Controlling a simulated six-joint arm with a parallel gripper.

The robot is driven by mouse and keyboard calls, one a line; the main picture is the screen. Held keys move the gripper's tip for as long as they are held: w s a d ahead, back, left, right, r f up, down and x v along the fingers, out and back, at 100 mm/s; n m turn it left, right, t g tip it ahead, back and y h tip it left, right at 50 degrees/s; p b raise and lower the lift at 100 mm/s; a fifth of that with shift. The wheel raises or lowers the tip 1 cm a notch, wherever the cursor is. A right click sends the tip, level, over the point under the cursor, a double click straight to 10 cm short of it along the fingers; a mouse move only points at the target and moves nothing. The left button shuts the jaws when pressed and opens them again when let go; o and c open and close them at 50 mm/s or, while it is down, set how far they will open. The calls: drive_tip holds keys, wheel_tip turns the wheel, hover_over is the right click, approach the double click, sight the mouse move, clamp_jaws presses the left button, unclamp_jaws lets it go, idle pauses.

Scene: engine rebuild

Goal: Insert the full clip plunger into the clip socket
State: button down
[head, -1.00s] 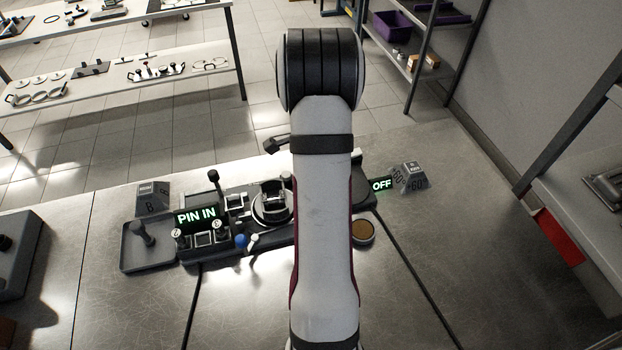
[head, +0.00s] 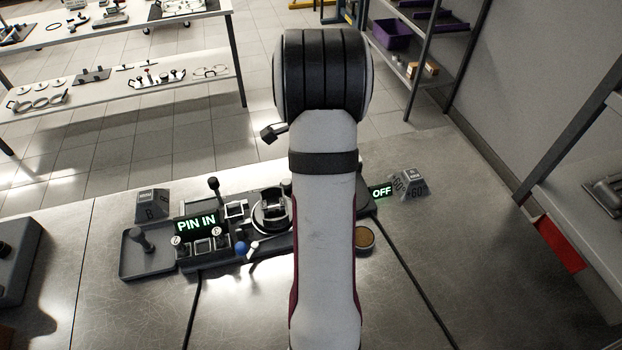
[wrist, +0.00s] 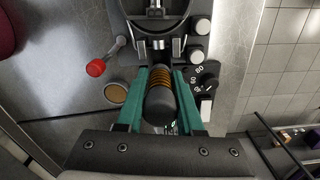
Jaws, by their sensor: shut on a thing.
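In the wrist view my gripper (wrist: 161,72) has its green fingers shut on the clip plunger (wrist: 159,106), a dark round-ended cylinder with orange coils toward its far end. The plunger points at the ring-shaped fixture (wrist: 128,7) on the dark station. Its tip is hidden near small metal parts, so I cannot tell whether it touches anything. The clip socket cannot be clearly made out. In the head view my arm hides the gripper and plunger; the round fixture (head: 258,219) shows just left of the arm.
A red-knobbed lever (wrist: 96,67), a brown round pad (wrist: 116,94) and a numbered dial (wrist: 203,76) lie close to the fingers. The front bench is clear.

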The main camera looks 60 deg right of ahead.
drive_tip(key=shift+r, duration=0.45)
drive_tip(key=shift+f, duration=0.1)
drive_tip(key=shift+f, duration=2.4)
drive_tip(key=shift+f, duration=0.4)
drive_tip(key=shift+c, duration=0.4)
unclamp_jaws()
